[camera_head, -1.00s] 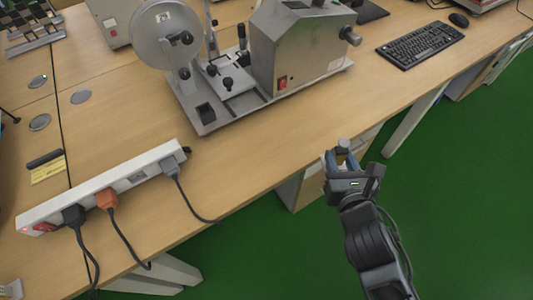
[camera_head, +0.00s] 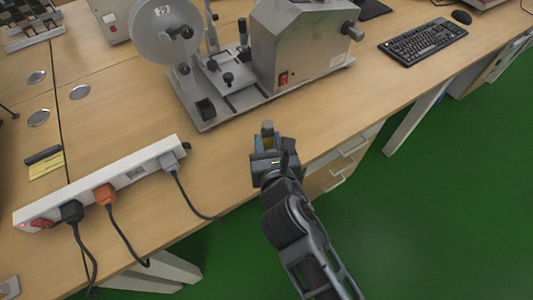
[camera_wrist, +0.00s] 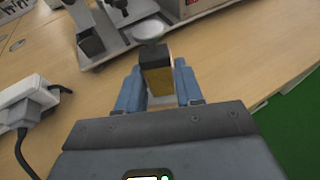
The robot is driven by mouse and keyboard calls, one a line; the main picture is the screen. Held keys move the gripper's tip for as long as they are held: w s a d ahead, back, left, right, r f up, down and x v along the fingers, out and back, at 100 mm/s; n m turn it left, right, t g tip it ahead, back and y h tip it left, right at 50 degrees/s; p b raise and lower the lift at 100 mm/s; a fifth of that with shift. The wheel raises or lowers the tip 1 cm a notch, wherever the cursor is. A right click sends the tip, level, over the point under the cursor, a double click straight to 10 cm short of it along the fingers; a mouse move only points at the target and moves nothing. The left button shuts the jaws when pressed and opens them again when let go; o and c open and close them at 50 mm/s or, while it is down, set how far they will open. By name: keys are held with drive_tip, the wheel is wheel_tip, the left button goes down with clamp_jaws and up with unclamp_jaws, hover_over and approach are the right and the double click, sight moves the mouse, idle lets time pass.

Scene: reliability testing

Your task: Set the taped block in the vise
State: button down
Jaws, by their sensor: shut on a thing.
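My gripper (camera_head: 267,143) is shut on the taped block, over the table's front part. In the wrist view the block (camera_wrist: 158,82) stands between the blue fingers, with a dark band above a yellow-brown part. A round grey end (camera_wrist: 150,28) shows beyond it, and in the head view it sticks out past the fingers (camera_head: 267,126). The grey bench machine (camera_head: 290,50) stands behind, apart from the block. Its base carries a small fixture with black knobs (camera_head: 228,77); I cannot tell whether this is the vise.
A white power strip (camera_head: 130,180) with several plugs and hanging cables lies to the left. A large grey wheel (camera_head: 165,30) stands on the machine's left side. A keyboard (camera_head: 423,41) and mouse (camera_head: 461,17) are at the right. Bare table lies between machine and front edge.

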drive_tip(key=shift+w+a+f, duration=0.1)
drive_tip(key=shift+a+f, duration=0.05)
drive_tip(key=shift+a, duration=0.1)
drive_tip(key=shift+f+b, duration=0.65)
drive_tip(key=shift+f, duration=1.3)
drive_tip(key=shift+f, duration=0.2)
drive_tip(key=c, duration=0.7)
unclamp_jaws()
